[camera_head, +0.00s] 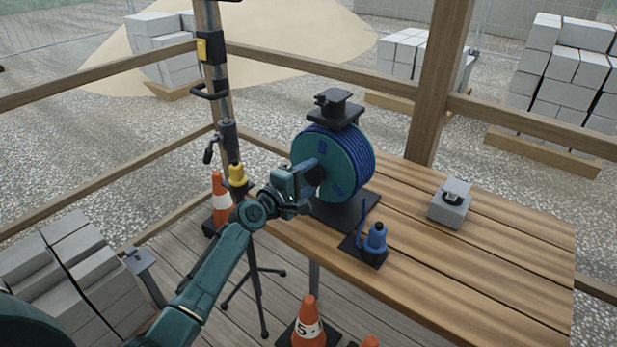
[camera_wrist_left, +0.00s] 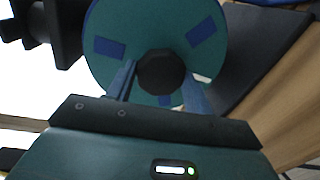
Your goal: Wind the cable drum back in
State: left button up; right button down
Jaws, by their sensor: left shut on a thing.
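The cable drum (camera_head: 358,158) has a teal disc face and blue cable wound round it. It stands upright on a dark base plate (camera_head: 352,212) at the table's left end. My left gripper (camera_head: 312,174) is at the drum's near face. In the left wrist view its two blue fingers (camera_wrist_left: 160,88) are on either side of a dark round knob (camera_wrist_left: 161,70), shut on it. The teal drum face (camera_wrist_left: 120,25) with blue patches shows behind the knob. The rest of the crank is hidden. My right gripper is not in view.
A blue object (camera_head: 376,238) on a dark pad stands just in front of the drum on the wooden table (camera_head: 480,255). A grey box (camera_head: 450,208) sits further right. A black-and-yellow pole stand and orange cones (camera_head: 308,325) are beside the table.

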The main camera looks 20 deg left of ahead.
pick_arm(q)
jog(key=n, duration=0.4)
jog(key=shift+h, duration=0.4)
jog(key=shift+f+n+h+p, duration=0.1)
jog(key=shift+n+h+p, duration=0.4)
jog(key=shift+n, duration=1.7)
jog(key=o, duration=1.4)
jog(key=shift+a, duration=0.1)
jog(key=v, duration=1.3)
jog(key=shift+s, duration=0.1)
jog(key=shift+c, duration=0.2)
